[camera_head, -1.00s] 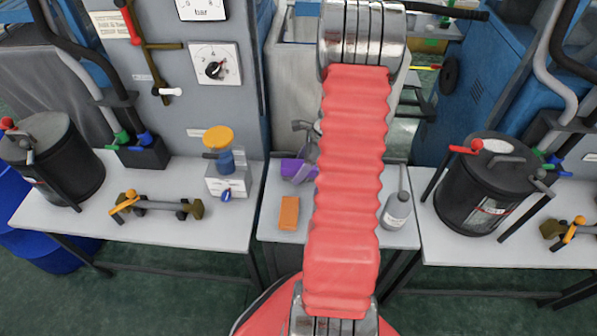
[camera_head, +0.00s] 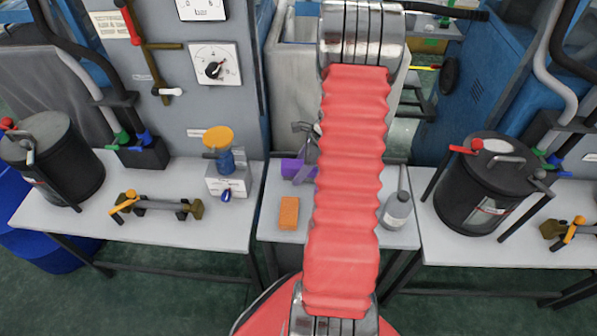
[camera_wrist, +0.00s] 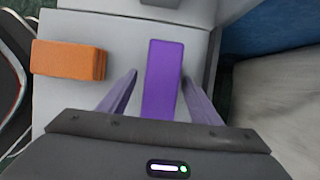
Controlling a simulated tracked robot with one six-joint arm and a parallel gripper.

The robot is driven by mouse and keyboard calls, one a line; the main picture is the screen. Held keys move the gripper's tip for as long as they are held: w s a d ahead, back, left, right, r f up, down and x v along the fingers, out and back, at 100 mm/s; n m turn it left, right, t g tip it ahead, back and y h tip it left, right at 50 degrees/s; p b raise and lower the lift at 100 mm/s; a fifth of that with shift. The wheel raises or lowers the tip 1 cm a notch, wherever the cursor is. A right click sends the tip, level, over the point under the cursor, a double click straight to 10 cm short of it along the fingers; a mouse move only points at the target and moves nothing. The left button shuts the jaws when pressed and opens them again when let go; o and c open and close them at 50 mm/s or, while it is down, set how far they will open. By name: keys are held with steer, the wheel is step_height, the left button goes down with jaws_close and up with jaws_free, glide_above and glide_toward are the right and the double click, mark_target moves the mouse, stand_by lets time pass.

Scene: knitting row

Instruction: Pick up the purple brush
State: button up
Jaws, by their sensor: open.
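The purple brush (camera_wrist: 163,75) shows in the wrist view as a long purple block lying on the grey table top. Its near end is hidden by my gripper's dark body. My gripper (camera_wrist: 160,78) is open, with one greyish-purple finger on each side of the brush. A gap shows between the left finger and the brush; whether either finger touches it I cannot tell. In the head view the purple brush (camera_head: 292,168) lies on the middle table, partly covered by my gripper and my red arm.
An orange block (camera_wrist: 68,60) lies left of the brush; it also shows in the head view (camera_head: 289,213). A grey bottle (camera_head: 397,212) stands right of my arm. A black drum (camera_head: 487,185) stands on the right table. A grey cabinet rises behind the left table.

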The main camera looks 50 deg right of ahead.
steer(key=shift+f, duration=0.1)
steer(key=shift+c, duration=0.6)
steer(key=c, duration=1.1)
